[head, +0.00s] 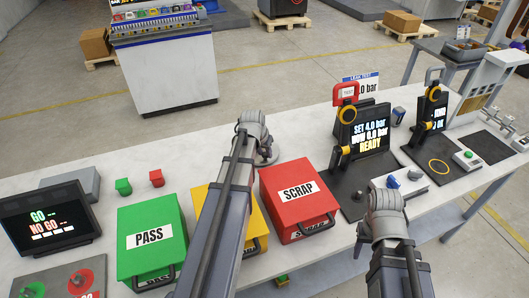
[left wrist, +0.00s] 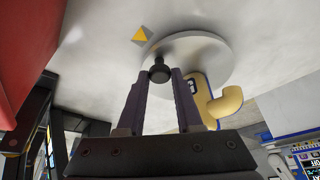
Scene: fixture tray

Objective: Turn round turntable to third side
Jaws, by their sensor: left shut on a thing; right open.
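The round pale turntable (left wrist: 205,52) shows in the left wrist view, with a small black knob (left wrist: 158,73) near its rim. My left gripper (left wrist: 160,82) is shut on this knob. A yellow part (left wrist: 222,102) with a bent spout and a dark marked patch stands at the turntable, partly hidden behind a finger. A yellow triangle marker (left wrist: 142,36) lies on the table just outside the rim. In the head view my left gripper (head: 266,152) is behind the bins, and the turntable is mostly hidden there. My right gripper (head: 386,190) is open near the front of the table.
Green PASS (head: 150,235), yellow (head: 254,222) and red SCRAP (head: 290,180) bins stand near my left arm. A test stand (head: 360,165) reading READY stands right of them. A GO / NO GO screen (head: 48,217) is far left. The table behind the bins is fairly clear.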

